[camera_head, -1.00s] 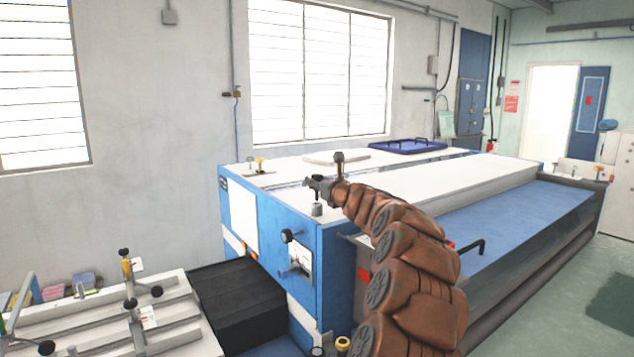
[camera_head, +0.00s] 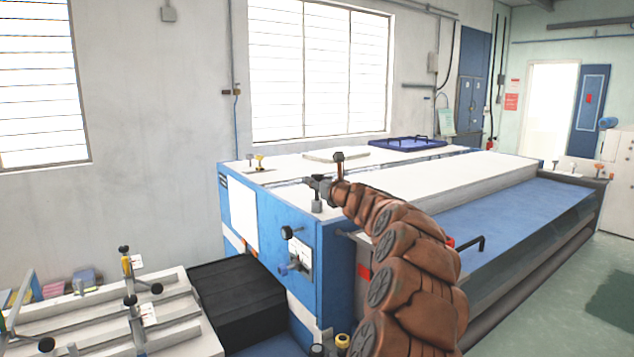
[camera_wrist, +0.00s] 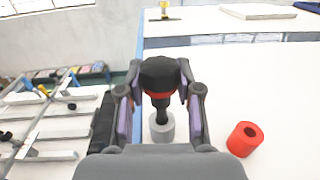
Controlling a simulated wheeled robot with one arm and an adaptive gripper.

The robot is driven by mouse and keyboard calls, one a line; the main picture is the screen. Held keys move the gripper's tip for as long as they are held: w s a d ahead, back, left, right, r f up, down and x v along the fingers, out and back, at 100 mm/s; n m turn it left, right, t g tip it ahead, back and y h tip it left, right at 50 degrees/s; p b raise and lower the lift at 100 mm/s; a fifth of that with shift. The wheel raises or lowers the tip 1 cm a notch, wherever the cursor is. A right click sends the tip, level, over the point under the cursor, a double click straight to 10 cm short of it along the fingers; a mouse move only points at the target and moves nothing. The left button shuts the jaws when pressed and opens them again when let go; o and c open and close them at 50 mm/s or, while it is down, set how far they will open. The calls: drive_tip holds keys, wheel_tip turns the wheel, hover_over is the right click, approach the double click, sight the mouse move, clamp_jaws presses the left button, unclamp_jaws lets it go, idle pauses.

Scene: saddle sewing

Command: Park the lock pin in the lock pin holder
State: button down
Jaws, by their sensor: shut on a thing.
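My gripper (camera_wrist: 160,112) is shut on the lock pin (camera_wrist: 158,74), a black knob with a red ring and a dark shaft pointing down. The grey round lock pin holder (camera_wrist: 161,130) stands below on the white machine top. In the wrist view the shaft's lower end overlaps the holder's opening; I cannot tell how deep it sits. In the head view my gripper (camera_head: 322,186) is just above the grey holder (camera_head: 316,206), near the machine's front left corner. The pin is small and hard to make out there.
A red hollow cylinder (camera_wrist: 244,139) stands right of the holder in the wrist view. A yellow-topped part (camera_head: 259,163) is farther back on the blue and white machine (camera_head: 288,215). A rack with clamps (camera_head: 170,320) is at lower left, beside a black box (camera_head: 238,300).

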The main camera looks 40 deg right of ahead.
sight(317, 191)
drive_tip(key=shift+f+b, duration=1.05)
drive_tip(key=shift+f, duration=0.6)
drive_tip(key=c, duration=0.7)
unclamp_jaws()
drive_tip(key=shift+s+a+r, duration=0.1)
drive_tip(key=shift+s+r, duration=0.05)
drive_tip(key=shift+s, duration=0.7)
drive_tip(key=s+a, duration=0.2)
drive_tip(key=s, duration=0.8)
drive_tip(key=shift+a, duration=0.1)
